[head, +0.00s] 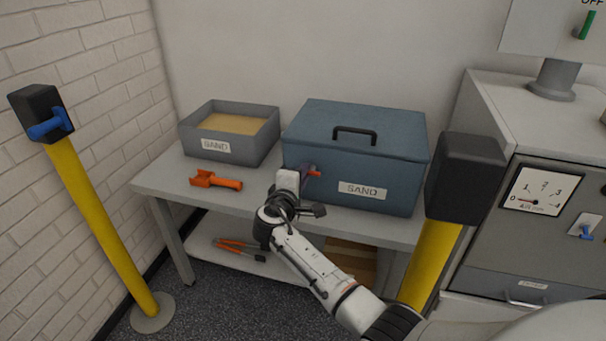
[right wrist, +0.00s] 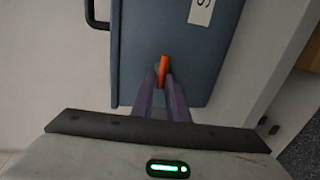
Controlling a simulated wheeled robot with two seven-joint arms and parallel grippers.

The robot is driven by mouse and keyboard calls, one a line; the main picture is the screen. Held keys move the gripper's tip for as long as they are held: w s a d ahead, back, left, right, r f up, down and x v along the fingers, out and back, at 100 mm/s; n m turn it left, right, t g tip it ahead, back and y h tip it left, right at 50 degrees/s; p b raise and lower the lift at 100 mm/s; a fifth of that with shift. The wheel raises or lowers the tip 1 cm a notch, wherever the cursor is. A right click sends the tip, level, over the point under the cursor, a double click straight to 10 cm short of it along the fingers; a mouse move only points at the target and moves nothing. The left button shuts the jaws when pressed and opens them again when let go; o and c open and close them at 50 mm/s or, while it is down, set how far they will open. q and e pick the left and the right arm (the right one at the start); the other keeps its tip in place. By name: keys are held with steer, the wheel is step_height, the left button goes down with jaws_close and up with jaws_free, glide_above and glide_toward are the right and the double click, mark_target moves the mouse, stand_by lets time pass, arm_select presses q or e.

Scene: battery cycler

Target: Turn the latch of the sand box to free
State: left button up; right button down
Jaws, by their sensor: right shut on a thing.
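The blue-grey sand box (head: 320,143) stands shut on the table, with a black handle on its lid and a "SAND" label on its front. Its orange-red latch (head: 314,173) is on the left part of the front; it also shows in the right wrist view (right wrist: 163,70). My right gripper (head: 305,178) is at the box front. In the right wrist view its two purple fingers (right wrist: 163,88) are shut on the latch from either side. The fingers hide part of the latch, and its exact angle is hard to tell. My left gripper is not in view.
An open grey tray of sand (head: 245,150) and an orange scoop (head: 215,181) lie left of the box on the table (head: 160,184). Yellow posts stand at left (head: 95,220) and right (head: 432,262). A grey cabinet with a gauge (head: 541,192) is at right. An orange-handled tool (head: 238,247) lies on the lower shelf.

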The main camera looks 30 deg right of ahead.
steer(key=shift+s+f, duration=0.15)
steer(key=shift+f, duration=0.35)
steer(key=c, duration=1.8)
jaws_free()
steer(key=shift+c, duration=0.2)
steer(key=shift+r, duration=0.2)
steer(key=shift+r, duration=0.1)
steer(key=p+v, duration=0.1)
steer(key=v, duration=0.9)
steer(key=shift+a, duration=0.1)
